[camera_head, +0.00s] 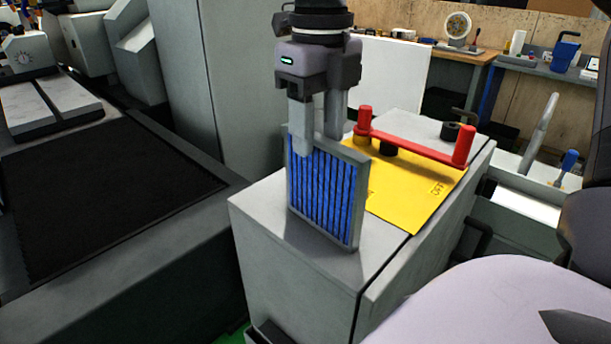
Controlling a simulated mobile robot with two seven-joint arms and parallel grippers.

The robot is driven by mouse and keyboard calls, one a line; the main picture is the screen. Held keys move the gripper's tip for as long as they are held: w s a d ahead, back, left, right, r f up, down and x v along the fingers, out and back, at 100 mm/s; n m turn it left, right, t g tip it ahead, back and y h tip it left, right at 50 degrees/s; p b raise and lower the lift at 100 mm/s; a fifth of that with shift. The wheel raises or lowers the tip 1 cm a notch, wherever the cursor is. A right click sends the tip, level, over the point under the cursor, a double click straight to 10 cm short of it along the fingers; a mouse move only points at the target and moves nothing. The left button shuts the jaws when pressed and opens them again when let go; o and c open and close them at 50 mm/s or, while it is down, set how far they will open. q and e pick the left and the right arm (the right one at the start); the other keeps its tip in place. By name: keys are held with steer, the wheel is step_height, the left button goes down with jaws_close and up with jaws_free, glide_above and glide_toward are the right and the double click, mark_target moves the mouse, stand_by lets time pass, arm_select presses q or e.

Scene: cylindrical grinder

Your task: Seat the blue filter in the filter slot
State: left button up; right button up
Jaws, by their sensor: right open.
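The blue filter (323,195) is a flat panel with blue pleats in a grey frame. It stands upright on the front part of the grey cabinet top (268,215). My right gripper (319,138) comes down from above at the filter's top edge. One finger is in front of the pleats and the other is behind the frame. The jaws are open astride the filter. No filter slot can be made out, and I cannot tell whether the filter's lower edge is in one. My left gripper is not in view.
Behind the filter, a yellow plate (408,215) with a red handle bar (415,147) and black knobs lies on the cabinet. A dark machine bed (100,195) is at left, across a gap. Workbenches (463,68) with tools stand at the back right.

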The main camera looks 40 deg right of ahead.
mark_target(321, 172)
steer(key=f, duration=0.6)
steer(key=shift+s+d+f+p, duration=0.15)
steer(key=shift+s+f+p, duration=0.05)
steer(key=shift+f+p, duration=0.2)
jaws_close()
